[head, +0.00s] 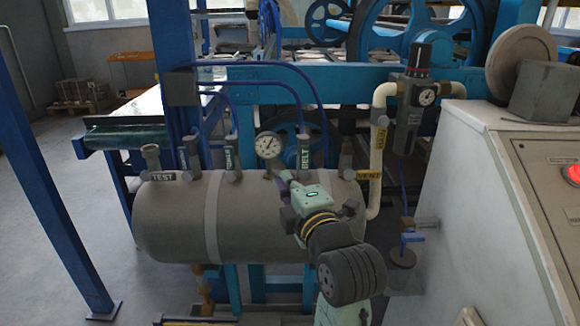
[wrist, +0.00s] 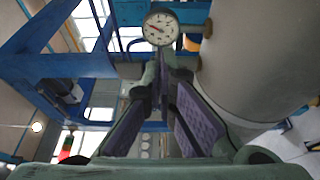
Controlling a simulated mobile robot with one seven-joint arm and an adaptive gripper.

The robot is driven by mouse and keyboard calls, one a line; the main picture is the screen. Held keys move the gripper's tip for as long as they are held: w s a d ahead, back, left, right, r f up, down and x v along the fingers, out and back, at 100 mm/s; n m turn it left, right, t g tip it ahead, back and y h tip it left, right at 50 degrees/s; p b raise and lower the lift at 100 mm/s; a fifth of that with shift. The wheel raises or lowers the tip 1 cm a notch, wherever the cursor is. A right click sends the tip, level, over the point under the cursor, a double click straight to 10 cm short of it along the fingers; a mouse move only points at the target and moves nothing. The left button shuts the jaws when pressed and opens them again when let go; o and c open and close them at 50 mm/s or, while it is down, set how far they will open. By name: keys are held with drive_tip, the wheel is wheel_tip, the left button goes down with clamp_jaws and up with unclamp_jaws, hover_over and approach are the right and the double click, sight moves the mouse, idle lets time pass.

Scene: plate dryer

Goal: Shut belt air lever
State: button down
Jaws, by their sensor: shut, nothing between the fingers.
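The tank (wrist: 265,55) fills the right of that view. I cannot make out the BELT lever there.
A cream pipe (head: 377,150) and a regulator (head: 411,105) stand farther right. A control cabinet (head: 475,190) bounds the right side. Open floor lies left.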

sight(305, 163)
drive_tip(key=p+x, duration=0.3)
drive_tip(key=x, duration=0.7)
drive_tip(key=shift+s+d+p, duration=0.1)
drive_tip(key=shift+d+p, duration=0.1)
drive_tip(key=shift+d, duration=0.85)
drive_tip(key=shift+s+d+p, duration=0.15)
drive_tip(key=shift+d+p, duration=0.05)
drive_tip(key=shift+d, duration=0.8)
